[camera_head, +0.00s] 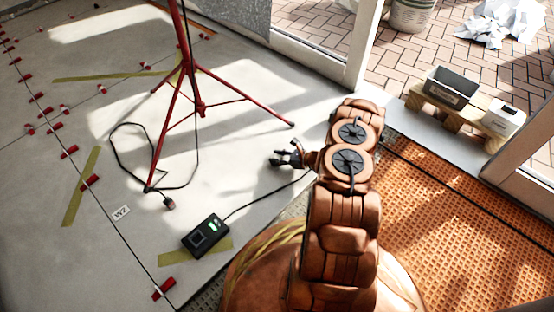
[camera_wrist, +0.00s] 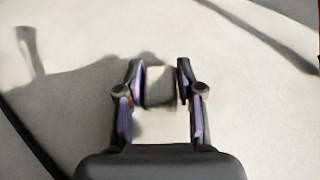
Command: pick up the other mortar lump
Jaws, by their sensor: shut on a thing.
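My gripper (camera_head: 276,157) is low over the grey tiled floor, to the right of the red tripod's feet. In the wrist view its two fingers (camera_wrist: 160,82) are shut on a small grey mortar lump (camera_wrist: 160,88), one finger on each side. The lump looks blocky and grey-brown, and pale floor shows around it. I cannot tell whether it touches the floor. I see no second mortar lump in either view.
A red tripod (camera_head: 200,106) with a black cable stands to the left. A black device (camera_head: 205,236) lies on the tiles. Red clips line the joints. Orange matting (camera_head: 450,220) is at right. A dark tub (camera_head: 451,88) and white box (camera_head: 503,119) sit on a pallet.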

